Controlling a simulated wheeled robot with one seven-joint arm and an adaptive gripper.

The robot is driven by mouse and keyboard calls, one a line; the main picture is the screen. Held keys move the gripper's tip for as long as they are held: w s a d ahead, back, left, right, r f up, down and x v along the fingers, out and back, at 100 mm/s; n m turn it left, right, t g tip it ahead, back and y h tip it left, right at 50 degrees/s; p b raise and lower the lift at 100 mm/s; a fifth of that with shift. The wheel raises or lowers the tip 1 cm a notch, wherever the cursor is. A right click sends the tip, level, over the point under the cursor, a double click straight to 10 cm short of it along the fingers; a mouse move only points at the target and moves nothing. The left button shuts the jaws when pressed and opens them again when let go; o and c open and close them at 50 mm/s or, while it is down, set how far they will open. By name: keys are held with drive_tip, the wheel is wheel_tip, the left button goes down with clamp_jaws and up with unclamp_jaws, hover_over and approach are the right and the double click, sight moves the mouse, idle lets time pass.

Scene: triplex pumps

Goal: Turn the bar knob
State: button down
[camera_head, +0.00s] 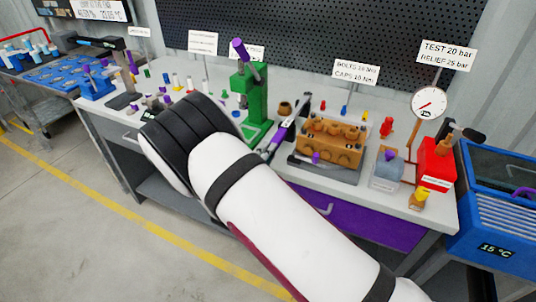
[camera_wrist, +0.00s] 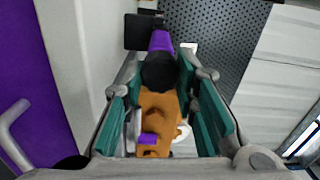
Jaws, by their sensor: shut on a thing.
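In the wrist view, my gripper (camera_wrist: 162,82) has its two teal-padded fingers closed in around a black round piece (camera_wrist: 158,72) with a purple part (camera_wrist: 161,42) behind it. I cannot tell for certain whether this piece is the bar knob. The brown pump block (camera_wrist: 158,105) shows between the fingers, with a small purple piece (camera_wrist: 148,138) on it. In the head view, the pump block (camera_head: 330,145) stands on the bench. A slanted dark tool-like shape with a purple section (camera_head: 280,134) is left of it. My white forearm covers much of this area, and the fingertips are not clear there.
A green press (camera_head: 252,100) stands left of the pump. A grey-blue block (camera_head: 387,172) with a purple top, a pressure gauge (camera_head: 429,102) and a red box (camera_head: 436,163) stand to the right. A blue bath (camera_head: 500,210) is at the far right. The bench has a purple drawer (camera_head: 370,218).

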idle(0.5)
drive_tip(key=c, duration=1.3)
unclamp_jaws()
drive_tip(key=v, duration=1.2)
drive_tip(key=shift+f, duration=0.1)
